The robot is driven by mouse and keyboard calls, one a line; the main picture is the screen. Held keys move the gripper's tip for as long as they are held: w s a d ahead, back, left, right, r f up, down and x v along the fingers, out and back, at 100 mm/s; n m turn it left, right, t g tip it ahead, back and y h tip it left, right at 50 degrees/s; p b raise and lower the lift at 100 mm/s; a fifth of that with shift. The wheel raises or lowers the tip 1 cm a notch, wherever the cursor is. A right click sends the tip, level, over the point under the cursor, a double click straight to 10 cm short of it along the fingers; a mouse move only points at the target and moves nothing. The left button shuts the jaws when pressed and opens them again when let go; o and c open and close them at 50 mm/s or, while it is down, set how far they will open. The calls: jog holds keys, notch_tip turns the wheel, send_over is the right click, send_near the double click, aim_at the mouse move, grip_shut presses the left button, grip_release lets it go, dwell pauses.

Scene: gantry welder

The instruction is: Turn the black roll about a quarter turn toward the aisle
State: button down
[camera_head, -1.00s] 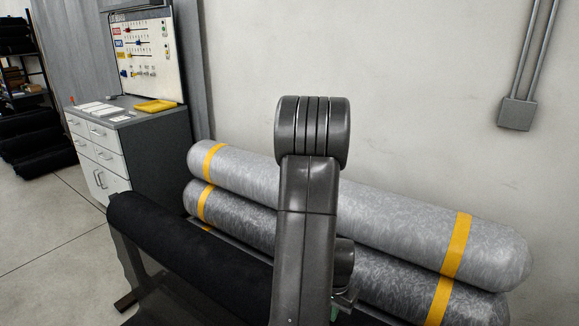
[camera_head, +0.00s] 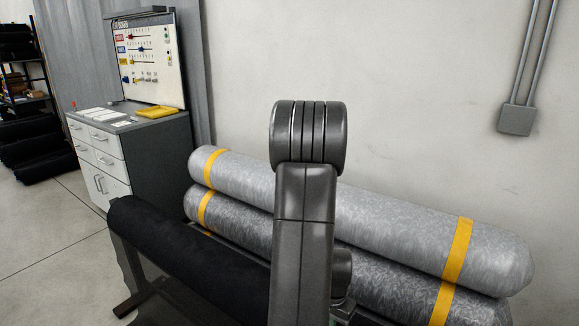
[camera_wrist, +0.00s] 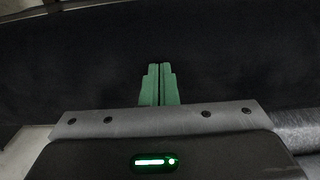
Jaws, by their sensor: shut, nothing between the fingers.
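The black roll (camera_head: 185,242) lies lengthwise on a dark stand in the lower left of the head view, in front of the grey rolls. It fills most of the wrist view as a dark surface (camera_wrist: 80,60). My gripper (camera_wrist: 160,68) shows in the wrist view with its green fingers together and nothing between them. The fingertips lie over the black roll; I cannot tell whether they touch it. In the head view my arm hides the roll's right part, and the fingers are not visible there.
Two grey rolls with yellow bands (camera_head: 390,228) are stacked behind the black roll, along the wall. A grey drawer cabinet (camera_head: 150,160) with a yellow tray (camera_head: 157,112) and a board (camera_head: 145,58) stands at the left. Open floor (camera_head: 45,225) lies left of the black roll.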

jog(key=shift+f, duration=0.4)
jog(key=shift+s+a+f+b, duration=0.1)
jog(key=shift+s+a+b, duration=0.05)
jog(key=shift+s+b, duration=0.2)
jog(key=shift+s+a, duration=0.2)
